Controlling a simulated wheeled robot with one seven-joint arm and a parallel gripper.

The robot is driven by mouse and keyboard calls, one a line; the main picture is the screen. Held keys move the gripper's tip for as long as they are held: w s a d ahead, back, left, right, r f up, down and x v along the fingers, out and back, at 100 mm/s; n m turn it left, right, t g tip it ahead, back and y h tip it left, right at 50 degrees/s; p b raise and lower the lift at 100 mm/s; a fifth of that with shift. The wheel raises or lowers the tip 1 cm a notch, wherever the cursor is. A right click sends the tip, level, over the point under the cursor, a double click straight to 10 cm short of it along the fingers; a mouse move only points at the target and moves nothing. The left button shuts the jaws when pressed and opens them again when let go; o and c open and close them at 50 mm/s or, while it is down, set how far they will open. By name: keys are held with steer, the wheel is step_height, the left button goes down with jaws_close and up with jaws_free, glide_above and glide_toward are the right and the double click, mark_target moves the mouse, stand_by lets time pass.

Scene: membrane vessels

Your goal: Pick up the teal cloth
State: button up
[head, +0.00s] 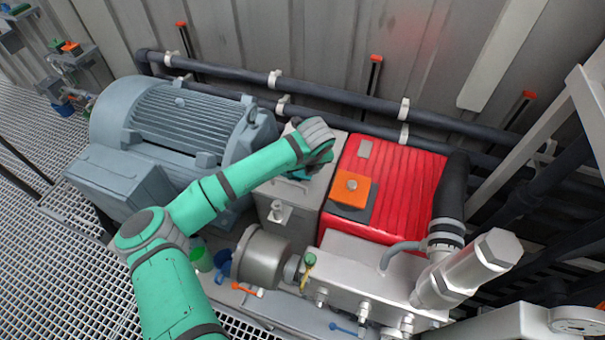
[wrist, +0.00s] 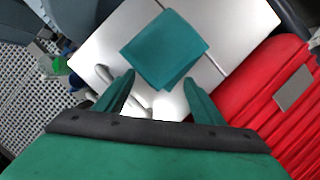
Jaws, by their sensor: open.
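The teal cloth (wrist: 165,48) lies as a folded square on the grey metal box top, shown in the wrist view. Its lower corner shows a second layer. My gripper (wrist: 159,80) is open and empty, with one fingertip on each side of the cloth's near corner. Whether the fingertips touch the cloth cannot be told. In the head view my gripper (head: 314,160) is above the same metal box, and my arm's end hides most of the cloth there.
The red ribbed cover (head: 400,190) adjoins the metal box (head: 290,200) on the right, with an orange box (head: 352,190) on it. A grey motor (head: 175,125) stands on the left. Dark pipes (head: 330,93) run behind. A steel cylinder (head: 262,257) and valves are in front.

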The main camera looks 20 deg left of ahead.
steer(key=shift+w+a+f, duration=0.1)
steer(key=shift+w+f, duration=0.1)
steer(key=shift+f, duration=0.35)
jaws_close()
step_height(320, 180, up, 12)
stand_by(0.6)
step_height(320, 180, up, 9)
stand_by(0.4)
